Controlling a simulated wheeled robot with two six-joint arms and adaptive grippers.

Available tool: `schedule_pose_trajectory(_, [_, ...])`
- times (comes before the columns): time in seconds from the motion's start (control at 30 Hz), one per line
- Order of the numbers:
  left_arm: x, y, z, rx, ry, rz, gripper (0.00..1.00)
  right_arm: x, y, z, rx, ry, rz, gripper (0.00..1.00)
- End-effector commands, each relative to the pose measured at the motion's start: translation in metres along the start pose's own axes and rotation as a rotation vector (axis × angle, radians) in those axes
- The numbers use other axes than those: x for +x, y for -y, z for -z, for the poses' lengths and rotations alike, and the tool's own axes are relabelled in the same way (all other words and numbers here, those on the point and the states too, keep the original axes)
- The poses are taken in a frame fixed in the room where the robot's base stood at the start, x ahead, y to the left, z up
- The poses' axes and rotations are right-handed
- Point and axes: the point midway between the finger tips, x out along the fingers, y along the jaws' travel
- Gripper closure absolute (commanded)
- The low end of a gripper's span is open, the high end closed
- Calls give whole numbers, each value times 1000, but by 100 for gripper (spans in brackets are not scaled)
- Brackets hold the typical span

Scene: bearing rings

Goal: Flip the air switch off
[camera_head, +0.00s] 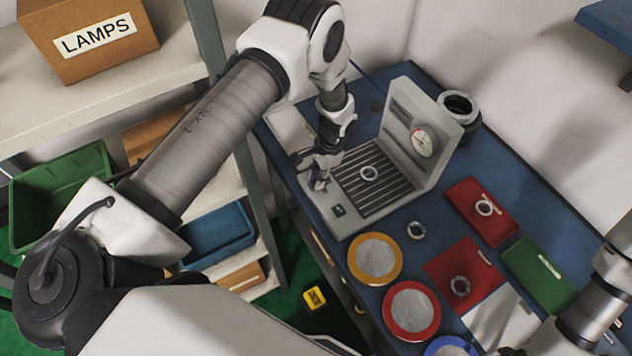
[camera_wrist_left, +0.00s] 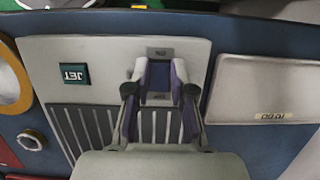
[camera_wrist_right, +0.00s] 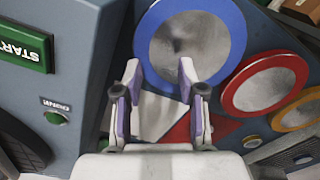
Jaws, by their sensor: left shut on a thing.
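The air switch's small grey plate (camera_wrist_left: 160,52) is on the grey washing station's base, beside the slotted grate, in the left wrist view. My left gripper (camera_wrist_left: 158,78) is down over it, one finger on each side, shut on the switch. The fingers are apart, and the switch's lever is not clear between them, so I cannot tell its position. In the head view my left gripper (camera_head: 319,183) is at the station's (camera_head: 345,222) left edge. My right gripper (camera_wrist_right: 159,75) is open and empty above the table near a blue-rimmed round dish (camera_wrist_right: 190,10).
A green JET button (camera_wrist_left: 74,73) is beside the grate. Yellow (camera_head: 354,262) and red (camera_head: 394,328) round dishes, red trays (camera_head: 497,230) and a green tray (camera_head: 530,285) crowd the table.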

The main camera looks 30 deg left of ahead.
Motion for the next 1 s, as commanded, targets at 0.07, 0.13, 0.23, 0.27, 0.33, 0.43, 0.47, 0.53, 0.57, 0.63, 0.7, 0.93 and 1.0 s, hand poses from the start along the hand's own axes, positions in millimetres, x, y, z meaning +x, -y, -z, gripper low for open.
schedule_pose_trajectory(0.07, [2,-1,0,-1,8,-1,100,2,0,0,0,-1,0,60])
schedule_pose_trajectory(0.13, [1,-1,0,-1,9,-1,100,1,0,0,0,-1,0,60])
schedule_pose_trajectory(0.23, [0,-1,0,-1,8,-2,100,0,0,0,0,-1,0,60])
schedule_pose_trajectory(0.27, [0,-1,0,-1,8,-2,100,0,0,0,0,-1,0,60])
schedule_pose_trajectory(0.33, [0,-1,0,-1,8,-2,60,0,0,0,0,-1,0,60])
schedule_pose_trajectory(0.43, [0,-1,0,-1,7,-1,52,0,0,0,0,-1,0,60])
schedule_pose_trajectory(0.47, [0,-1,0,-1,7,-1,52,0,0,0,0,-1,0,60])
schedule_pose_trajectory(0.53, [0,-1,0,-1,7,-1,52,0,0,0,0,-1,0,60])
schedule_pose_trajectory(0.57, [0,-1,0,-1,7,-1,52,0,0,0,0,-1,0,60])
schedule_pose_trajectory(0.63, [-1,-1,0,-1,6,-1,52,0,0,0,0,-1,0,60])
schedule_pose_trajectory(0.7, [-4,-1,0,-1,6,-1,52,0,0,0,0,-1,0,60])
schedule_pose_trajectory(0.93, [-47,0,2,-1,3,2,52,0,0,0,0,-1,0,60])
schedule_pose_trajectory(1.0, [-66,0,2,0,4,2,52,0,0,0,0,-1,0,60])
